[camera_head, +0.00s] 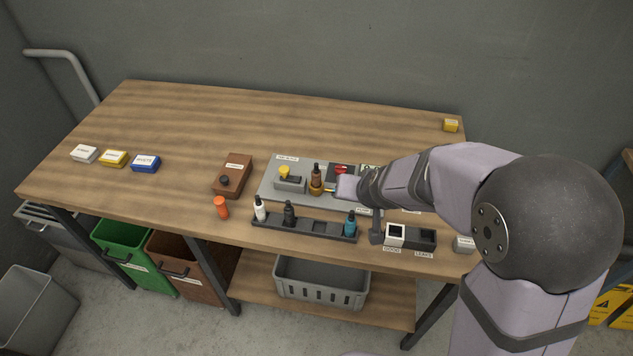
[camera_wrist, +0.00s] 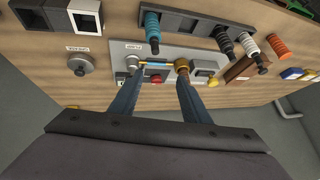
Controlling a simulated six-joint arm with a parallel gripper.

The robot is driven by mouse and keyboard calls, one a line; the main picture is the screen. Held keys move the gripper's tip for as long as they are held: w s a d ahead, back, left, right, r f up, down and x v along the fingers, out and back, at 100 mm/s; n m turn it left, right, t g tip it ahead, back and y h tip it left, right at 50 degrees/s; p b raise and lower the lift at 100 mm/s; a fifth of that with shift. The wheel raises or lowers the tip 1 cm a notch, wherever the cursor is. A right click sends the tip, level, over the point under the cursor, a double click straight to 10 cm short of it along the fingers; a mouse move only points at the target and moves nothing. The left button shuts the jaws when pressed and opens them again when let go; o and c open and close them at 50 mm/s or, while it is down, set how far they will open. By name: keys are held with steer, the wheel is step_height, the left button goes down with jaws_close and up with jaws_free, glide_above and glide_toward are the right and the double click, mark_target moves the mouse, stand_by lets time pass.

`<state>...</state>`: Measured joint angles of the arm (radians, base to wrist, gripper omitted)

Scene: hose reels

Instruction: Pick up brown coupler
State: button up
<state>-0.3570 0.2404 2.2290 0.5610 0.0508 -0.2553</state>
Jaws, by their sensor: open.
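The brown coupler (camera_head: 316,173) stands upright in a tan ring on the grey plate (camera_head: 270,190) in the head view. It has a dark top. In the wrist view only a brown round part (camera_wrist: 182,66), the coupler or its ring, shows by the tip of the right finger. My gripper (camera_wrist: 160,76) is open, with its two blue fingers apart and the grey plate beyond them. In the head view the gripper end (camera_head: 346,188) is just right of the brown coupler; its fingers are mostly hidden. I cannot tell whether a finger touches the coupler.
A dark rack (camera_head: 320,231) in front holds white (camera_head: 260,208), dark grey (camera_head: 289,213) and teal (camera_head: 350,224) couplers. An orange coupler (camera_head: 221,207) stands left of it. Two small bins (camera_head: 425,240) are at the front right. A brown box (camera_head: 234,174) is left of the plate.

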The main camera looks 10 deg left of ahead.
mark_target(315, 174)
steer(key=shift+w+a+f+m+t+h+b, duration=0.2)
steer(key=shift+w+a+f+m+t+h, duration=0.35)
steer(key=shift+w+a+f+t+h, duration=0.85)
steer(key=shift+w+a+f+m+t+h+b, duration=0.2)
steer(key=shift+w+a+f+m+t+h, duration=0.45)
steer(key=shift+w+a, duration=1.4)
steer(key=shift+w+a+f+m+t+h+b, duration=0.3)
steer(key=shift+w+a+f+t+h, duration=0.75)
steer(key=shift+a, duration=1.6)
steer(key=shift+p+x, duration=1)
steer(key=shift+x, duration=0.9)
steer(key=shift+a+f, duration=0.1)
jaws_close()
